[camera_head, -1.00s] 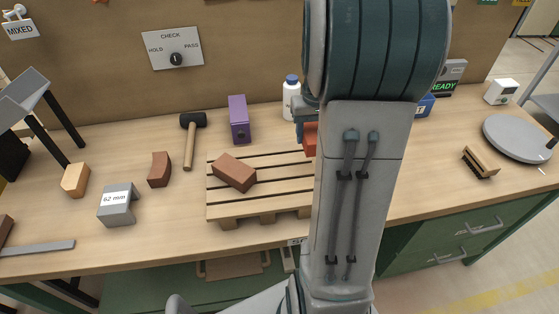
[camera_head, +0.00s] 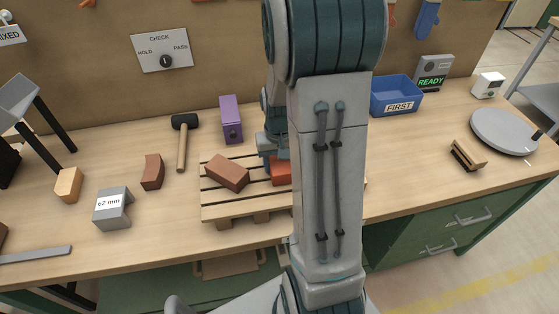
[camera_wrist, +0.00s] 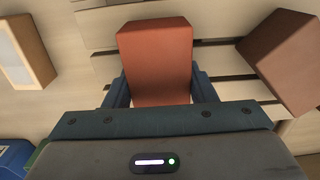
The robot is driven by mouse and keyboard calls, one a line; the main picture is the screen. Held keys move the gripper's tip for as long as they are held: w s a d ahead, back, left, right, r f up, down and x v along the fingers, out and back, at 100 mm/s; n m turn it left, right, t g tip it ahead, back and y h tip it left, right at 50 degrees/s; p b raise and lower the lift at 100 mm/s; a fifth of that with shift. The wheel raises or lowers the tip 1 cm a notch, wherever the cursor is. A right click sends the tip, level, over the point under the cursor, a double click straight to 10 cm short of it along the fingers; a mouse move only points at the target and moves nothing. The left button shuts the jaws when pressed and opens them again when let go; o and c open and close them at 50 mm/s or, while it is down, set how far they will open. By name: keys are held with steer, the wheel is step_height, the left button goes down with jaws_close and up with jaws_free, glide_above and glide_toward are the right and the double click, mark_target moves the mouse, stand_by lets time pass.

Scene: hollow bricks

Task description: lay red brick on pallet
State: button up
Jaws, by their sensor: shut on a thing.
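The red brick (camera_head: 280,172) is in my gripper, over the right part of the wooden pallet (camera_head: 225,209). My arm hides part of the brick and the pallet's right side in the head view. In the wrist view the red brick (camera_wrist: 157,62) sits between the two fingers of my gripper (camera_wrist: 157,90), with pallet slats (camera_wrist: 220,62) behind it. I cannot tell whether the brick touches the slats. A brown brick (camera_head: 228,173) lies at an angle on the pallet, left of the red one and apart from it.
A grey 62 mm gauge (camera_head: 112,207), a tan brick (camera_head: 68,185) and a curved brown brick (camera_head: 152,172) are farther left. A blue FIRST bin (camera_head: 397,95) and a brush (camera_head: 467,156) are right.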

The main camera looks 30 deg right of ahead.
steer(key=shift+f, duration=0.15)
steer(key=o, duration=1.3)
steer(key=shift+o, duration=0.2)
step_height(320, 180, up, 12)
steer(key=s+a+r+n+t, duration=0.3)
steer(key=s+a, duration=0.8)
steer(key=s, duration=0.2)
steer(key=shift+a+r+n, duration=0.15)
steer(key=shift+a+n, duration=0.15)
steer(key=shift+a, duration=0.1)
